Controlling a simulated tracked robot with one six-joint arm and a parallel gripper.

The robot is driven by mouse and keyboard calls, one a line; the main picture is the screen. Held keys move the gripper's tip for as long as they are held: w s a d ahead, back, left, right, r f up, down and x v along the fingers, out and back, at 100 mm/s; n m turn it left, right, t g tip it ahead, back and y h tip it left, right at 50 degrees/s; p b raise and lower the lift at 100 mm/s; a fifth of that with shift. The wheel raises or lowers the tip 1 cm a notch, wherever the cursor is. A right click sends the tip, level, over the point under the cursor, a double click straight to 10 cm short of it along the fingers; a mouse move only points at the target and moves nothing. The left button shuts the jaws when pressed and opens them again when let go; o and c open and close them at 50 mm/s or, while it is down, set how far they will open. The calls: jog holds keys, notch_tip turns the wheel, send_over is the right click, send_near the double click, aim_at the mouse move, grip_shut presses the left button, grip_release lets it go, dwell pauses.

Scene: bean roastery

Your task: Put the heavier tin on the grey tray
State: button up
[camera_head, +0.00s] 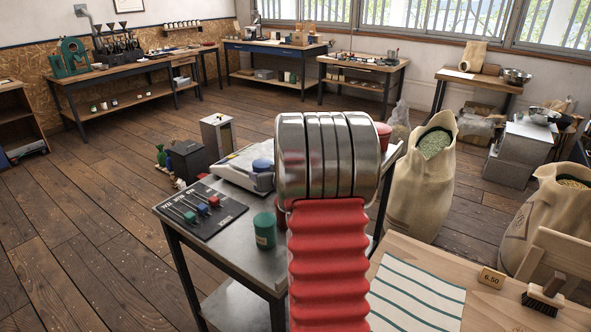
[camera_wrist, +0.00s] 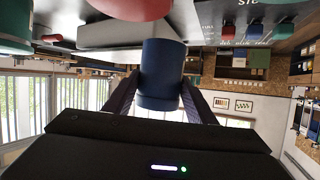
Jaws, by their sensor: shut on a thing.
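In the wrist view, which is upside down, my gripper (camera_wrist: 158,105) is shut on a dark blue tin (camera_wrist: 160,72), one finger on each side. A blue tin also shows in the head view (camera_head: 262,165), at the white scale (camera_head: 238,172); I cannot tell whether it touches the scale. My gripper is hidden behind my arm there. A green tin (camera_head: 264,230) stands on the dark metal table in front of the scale. A red tin (camera_head: 382,129) is partly hidden behind my arm. I cannot make out a grey tray.
A dark board (camera_head: 203,222) with red, blue and green sliders lies at the left of the metal table. A wooden counter with a striped cloth (camera_head: 415,297), a price tag (camera_head: 491,277) and a brush (camera_head: 543,300) is at right. Bean sacks (camera_head: 420,185) stand behind it.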

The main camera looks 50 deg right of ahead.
jog(key=w+a+f+n+y, duration=0.1)
jog(key=w+a, duration=0.2)
jog(key=a, duration=0.9)
jog(key=w+a+n+y, duration=0.1)
jog(key=w+a+y, duration=0.15)
jog(key=a, duration=1.05)
jog(key=s+a+f+n, duration=0.1)
jog(key=s+a, duration=0.1)
jog(key=a, duration=0.8)
jog(key=s+a+f+n+t+y, duration=0.1)
jog(key=s+a+f, duration=0.1)
jog(key=a, duration=0.8)
jog(key=shift+s+f, duration=0.15)
jog(key=shift+f, duration=0.05)
jog(key=shift+y, duration=0.25)
